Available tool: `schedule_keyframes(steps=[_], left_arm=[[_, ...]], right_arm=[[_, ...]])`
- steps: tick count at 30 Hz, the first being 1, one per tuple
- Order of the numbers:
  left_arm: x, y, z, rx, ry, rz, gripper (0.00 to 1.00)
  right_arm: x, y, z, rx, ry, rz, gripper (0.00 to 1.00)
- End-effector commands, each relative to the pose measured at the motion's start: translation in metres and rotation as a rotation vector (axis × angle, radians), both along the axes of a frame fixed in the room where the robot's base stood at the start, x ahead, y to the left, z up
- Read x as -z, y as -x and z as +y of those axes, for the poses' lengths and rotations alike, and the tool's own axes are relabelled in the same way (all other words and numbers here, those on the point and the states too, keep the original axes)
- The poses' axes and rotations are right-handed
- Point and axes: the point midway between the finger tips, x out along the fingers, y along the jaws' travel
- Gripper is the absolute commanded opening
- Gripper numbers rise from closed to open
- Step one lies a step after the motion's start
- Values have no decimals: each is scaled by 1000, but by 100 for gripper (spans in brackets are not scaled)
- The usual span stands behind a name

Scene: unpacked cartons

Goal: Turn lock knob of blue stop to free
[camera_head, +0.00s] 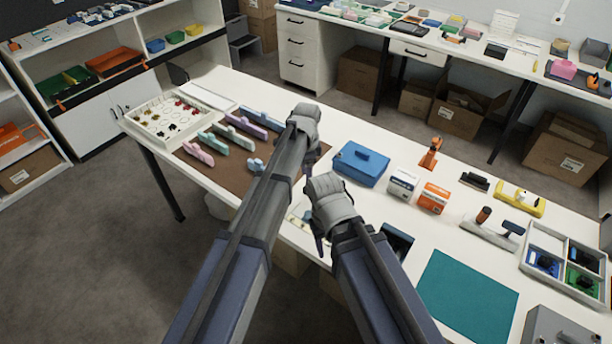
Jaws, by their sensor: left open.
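The blue one, likely the blue stop, lies at the far right end of the row, left of my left gripper. Its lock knob is too small to make out. A small blue piece (256,165) lies nearer on the mat, beside my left arm. My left gripper (311,160) is open, pointing down right of the mat. My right gripper (319,237) hangs near the table's front edge; its fingers are unclear.
A parts tray (167,121) stands at the left end of the table. My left arm crosses over the brown mat.

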Motion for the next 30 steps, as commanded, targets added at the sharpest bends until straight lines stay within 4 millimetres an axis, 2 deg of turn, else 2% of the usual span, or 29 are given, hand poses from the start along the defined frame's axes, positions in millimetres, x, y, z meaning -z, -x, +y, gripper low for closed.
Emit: schedule_keyframes(steps=[1, 3, 14, 30], left_arm=[[0, -10, -2, 26, 3, 0, 64], [0, -13, -2, 51, 5, -1, 64], [9, -12, -2, 59, 6, -2, 64], [72, -12, -2, 57, 5, -2, 64]], right_arm=[[0, 1, 0, 0, 0, 0, 50], [0, 1, 0, 0, 0, 0, 50], [9, 0, 0, 0, 0, 0, 50], [72, 1, 0, 0, 0, 0, 50]])
